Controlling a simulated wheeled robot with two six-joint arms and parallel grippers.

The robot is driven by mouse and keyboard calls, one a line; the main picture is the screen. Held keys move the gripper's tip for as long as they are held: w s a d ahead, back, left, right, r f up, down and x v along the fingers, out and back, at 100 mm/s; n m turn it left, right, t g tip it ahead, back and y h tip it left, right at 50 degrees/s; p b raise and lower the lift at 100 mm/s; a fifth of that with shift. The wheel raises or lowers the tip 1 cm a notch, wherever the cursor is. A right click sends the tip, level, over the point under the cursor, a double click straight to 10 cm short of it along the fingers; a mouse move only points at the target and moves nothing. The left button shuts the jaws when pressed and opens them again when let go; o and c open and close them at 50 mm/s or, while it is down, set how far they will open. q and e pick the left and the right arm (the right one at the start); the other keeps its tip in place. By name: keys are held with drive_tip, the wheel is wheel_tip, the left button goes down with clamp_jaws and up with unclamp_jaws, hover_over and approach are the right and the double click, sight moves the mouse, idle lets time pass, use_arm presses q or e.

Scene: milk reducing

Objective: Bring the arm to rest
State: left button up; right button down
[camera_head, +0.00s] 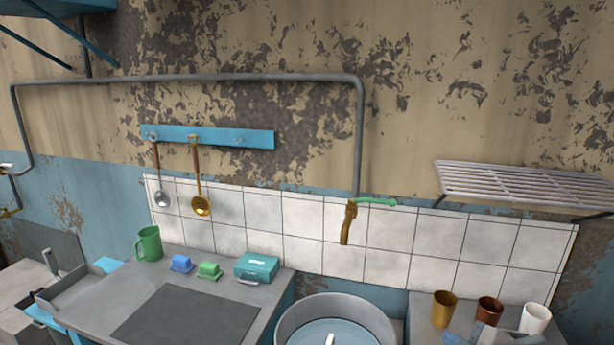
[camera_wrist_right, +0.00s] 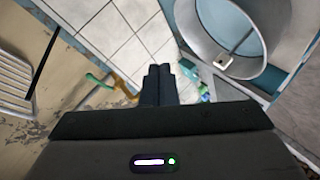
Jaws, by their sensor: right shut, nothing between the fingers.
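My right gripper (camera_wrist_right: 159,70) shows in the wrist view with its two dark fingers together and nothing between them. It points toward the white tiled wall (camera_wrist_right: 115,38), clear of the tap and the basin in that picture. In the head view, a grey and blue shape at the bottom right edge, in front of the cups, may be part of my right arm, but it is mostly cut off. My left gripper does not show.
A round metal basin (camera_head: 335,305) stands below a brass tap (camera_head: 348,222). A brown cup (camera_head: 443,308), a dark red cup (camera_head: 489,310) and a white cup (camera_head: 535,318) stand right. A wire rack (camera_head: 525,185) juts above. A green mug (camera_head: 149,244) and teal box (camera_head: 257,267) stand left.

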drive_tip(key=s+f+m+g+h, duration=0.1)
drive_tip(key=s+f+m+g, duration=0.45)
drive_tip(key=s+f, duration=0.6)
drive_tip(key=s+f+m+g+h, duration=0.2)
drive_tip(key=s+f+m+g, duration=0.2)
drive_tip(key=s+f+m, duration=0.75)
drive_tip(key=s+d+f+n, duration=0.1)
drive_tip(key=s+f+n, duration=0.1)
drive_tip(key=f, duration=1.2)
drive_tip(key=s+d+f+n, duration=0.1)
drive_tip(key=s+f+n, duration=0.1)
drive_tip(key=f, duration=1.2)
drive_tip(key=s+d+f+g, duration=0.1)
drive_tip(key=s+f, duration=1.7)
drive_tip(key=f, duration=0.1)
drive_tip(key=shift+d+f+g, duration=0.15)
drive_tip(key=shift+g, duration=0.2)
